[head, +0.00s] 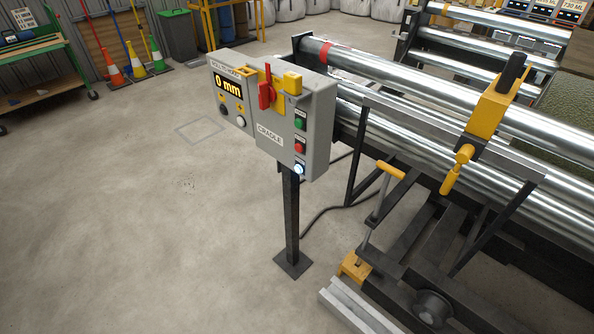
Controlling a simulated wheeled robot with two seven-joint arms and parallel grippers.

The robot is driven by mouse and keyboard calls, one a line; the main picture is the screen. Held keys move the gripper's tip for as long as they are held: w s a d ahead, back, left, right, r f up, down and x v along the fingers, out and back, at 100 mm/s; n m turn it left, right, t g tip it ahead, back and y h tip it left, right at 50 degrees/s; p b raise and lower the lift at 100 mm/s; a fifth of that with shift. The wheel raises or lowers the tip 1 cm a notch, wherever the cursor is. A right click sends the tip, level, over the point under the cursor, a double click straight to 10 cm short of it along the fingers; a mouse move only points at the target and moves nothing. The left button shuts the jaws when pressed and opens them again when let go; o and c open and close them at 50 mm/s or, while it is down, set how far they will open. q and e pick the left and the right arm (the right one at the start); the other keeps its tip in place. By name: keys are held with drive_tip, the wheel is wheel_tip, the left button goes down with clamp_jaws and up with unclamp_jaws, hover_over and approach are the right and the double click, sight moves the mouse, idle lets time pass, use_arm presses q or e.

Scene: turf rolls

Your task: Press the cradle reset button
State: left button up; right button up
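A grey control box (318,130) stands on a dark post in the middle of the head view. One panel of it bears the label "CRADLE" (269,138). On the right-hand strip of that panel are a green button (300,123), a red button (299,147) and a pale blue-white button (299,169) at the bottom, which looks lit. No reset wording is readable beside them. A red lever (265,93) on a yellow mount is above the label. A display (229,88) at the left reads "0 mm". Neither of my grippers is in view.
Long shiny metal rollers (450,95) and a dark frame with yellow handles (492,105) fill the right side. The dark post (291,215) stands on a square foot. The concrete floor (130,220) left of the box is clear; cones (135,62) and a bin stand far behind.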

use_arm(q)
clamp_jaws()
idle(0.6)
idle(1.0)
